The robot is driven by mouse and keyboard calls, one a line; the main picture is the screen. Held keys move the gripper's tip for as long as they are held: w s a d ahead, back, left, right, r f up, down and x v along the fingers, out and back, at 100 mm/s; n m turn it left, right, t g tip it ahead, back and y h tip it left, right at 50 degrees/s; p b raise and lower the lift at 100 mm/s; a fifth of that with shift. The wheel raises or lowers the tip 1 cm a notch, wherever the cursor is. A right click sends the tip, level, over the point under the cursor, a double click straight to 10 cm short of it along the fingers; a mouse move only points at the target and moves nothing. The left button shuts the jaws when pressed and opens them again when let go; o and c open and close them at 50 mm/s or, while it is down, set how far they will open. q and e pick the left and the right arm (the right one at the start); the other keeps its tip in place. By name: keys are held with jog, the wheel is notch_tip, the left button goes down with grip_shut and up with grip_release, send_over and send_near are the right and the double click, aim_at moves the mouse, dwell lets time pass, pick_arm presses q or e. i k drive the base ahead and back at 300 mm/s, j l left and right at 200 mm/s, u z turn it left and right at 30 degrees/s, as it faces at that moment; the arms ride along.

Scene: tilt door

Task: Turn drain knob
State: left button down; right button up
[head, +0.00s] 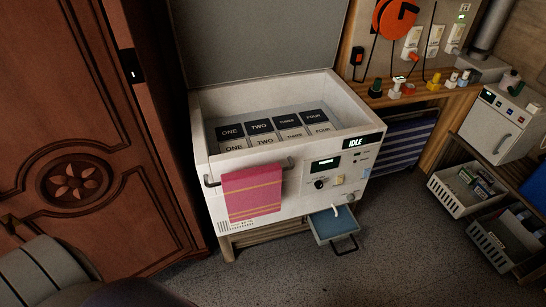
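A white machine (265,205) with its lid (260,40) open stands in the middle of the head view. A beige switch-like part (338,181) sits to the right of the knob. A small white curved spout (336,211) is low on the front, above a blue tray (330,228). I cannot read any label on the knob, so which control is the drain one is unclear. Neither of my grippers is in view.
A pink towel (252,193) hangs on the machine's front rail. A carved wooden door (85,130) stands at the left. The grey floor (390,250) in front is clear.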

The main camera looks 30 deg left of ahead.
aim_at(350, 197)
jog(key=i+l+u, duration=0.15)
jog(key=i+l, duration=0.2)
jog(key=i+l+u, duration=0.15)
jog(key=i+l, duration=0.15)
jog(key=l, duration=0.15)
